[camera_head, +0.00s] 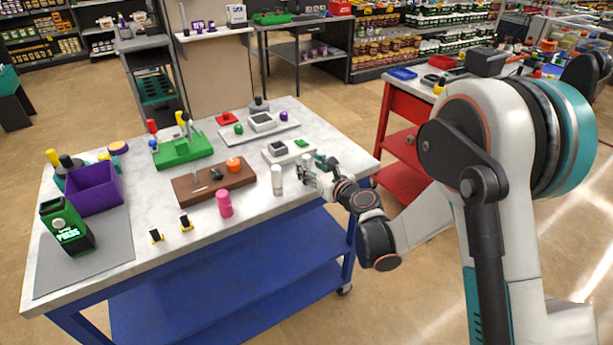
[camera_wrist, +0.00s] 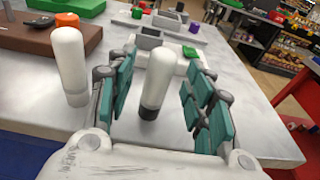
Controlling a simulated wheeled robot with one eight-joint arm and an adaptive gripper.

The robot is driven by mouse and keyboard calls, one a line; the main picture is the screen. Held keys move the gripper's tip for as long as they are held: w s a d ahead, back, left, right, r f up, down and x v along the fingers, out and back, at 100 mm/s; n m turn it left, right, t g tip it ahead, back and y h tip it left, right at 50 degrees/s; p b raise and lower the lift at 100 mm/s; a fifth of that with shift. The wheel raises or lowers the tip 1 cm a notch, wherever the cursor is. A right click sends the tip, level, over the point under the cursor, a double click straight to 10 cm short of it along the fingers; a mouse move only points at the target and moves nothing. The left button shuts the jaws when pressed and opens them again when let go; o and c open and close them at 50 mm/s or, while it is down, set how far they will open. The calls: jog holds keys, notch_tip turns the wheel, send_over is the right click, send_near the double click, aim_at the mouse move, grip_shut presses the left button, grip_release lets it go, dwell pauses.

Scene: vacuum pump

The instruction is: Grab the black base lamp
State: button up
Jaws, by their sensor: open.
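The black base lamp (camera_wrist: 157,78) is a white rounded tube with a dark base, upright on the table in the wrist view. It stands between the spread teal finger pads of my gripper (camera_wrist: 162,95), with a gap on both sides. My gripper is open and low over the table's right part, also visible in the head view (camera_head: 315,171). A similar white lamp (camera_wrist: 69,62) with a lighter grey base stands outside the left finger. That lamp also shows in the head view (camera_head: 277,180). In the head view, the black base lamp is mostly hidden by the gripper.
A brown board (camera_head: 213,181) with an orange knob and a pink part (camera_head: 224,204) stand to the left. The table's right edge is close to the gripper.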

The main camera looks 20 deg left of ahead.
jog(key=shift+x, duration=1.35)
grip_shut()
jog(key=shift+r, duration=0.1)
